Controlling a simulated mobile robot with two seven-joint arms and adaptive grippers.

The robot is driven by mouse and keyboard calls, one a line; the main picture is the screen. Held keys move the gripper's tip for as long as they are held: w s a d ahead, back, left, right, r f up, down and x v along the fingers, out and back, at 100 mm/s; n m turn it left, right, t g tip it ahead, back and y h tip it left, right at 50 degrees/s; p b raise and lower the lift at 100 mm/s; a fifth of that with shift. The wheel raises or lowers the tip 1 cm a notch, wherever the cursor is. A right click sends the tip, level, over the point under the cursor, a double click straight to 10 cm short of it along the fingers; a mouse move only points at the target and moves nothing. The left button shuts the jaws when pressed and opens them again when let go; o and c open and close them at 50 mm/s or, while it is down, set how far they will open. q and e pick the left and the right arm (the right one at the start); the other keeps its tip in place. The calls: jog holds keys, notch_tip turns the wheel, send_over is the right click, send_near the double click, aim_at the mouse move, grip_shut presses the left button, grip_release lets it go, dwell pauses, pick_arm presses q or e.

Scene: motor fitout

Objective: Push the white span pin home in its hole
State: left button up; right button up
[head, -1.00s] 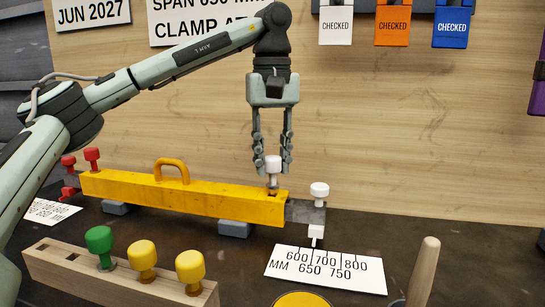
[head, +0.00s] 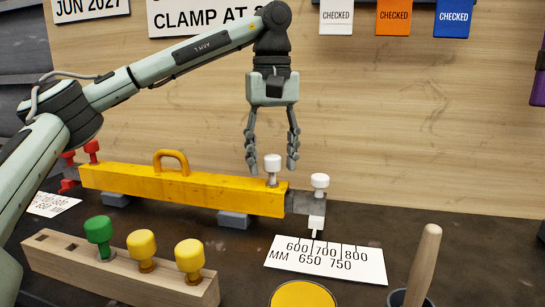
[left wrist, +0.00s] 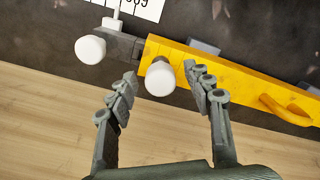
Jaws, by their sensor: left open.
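The white span pin (head: 272,163) stands upright in the right end of the yellow beam (head: 215,190). Some of its shank shows between its head and the beam's top. A second white-headed pin (head: 320,182) stands on the grey end piece (head: 302,202) further right. My left gripper (head: 271,168) points down, open, with one finger on each side of the span pin's head and gaps between. In the left wrist view the span pin's head (left wrist: 160,79) lies between the spread fingertips, and the second white head (left wrist: 90,50) lies outside them. My right gripper is not in view.
A white scale card (head: 325,262) lies in front of the beam's right end. A wooden rack (head: 120,275) with green and yellow pins is front left. A wooden handle (head: 424,265) stands front right. A wooden board (head: 420,120) rises behind.

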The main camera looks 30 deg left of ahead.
pick_arm(q)
notch_tip(320, 180, up, 12)
dwell(0.6)
jog(key=shift+s, duration=0.1)
dwell(0.4)
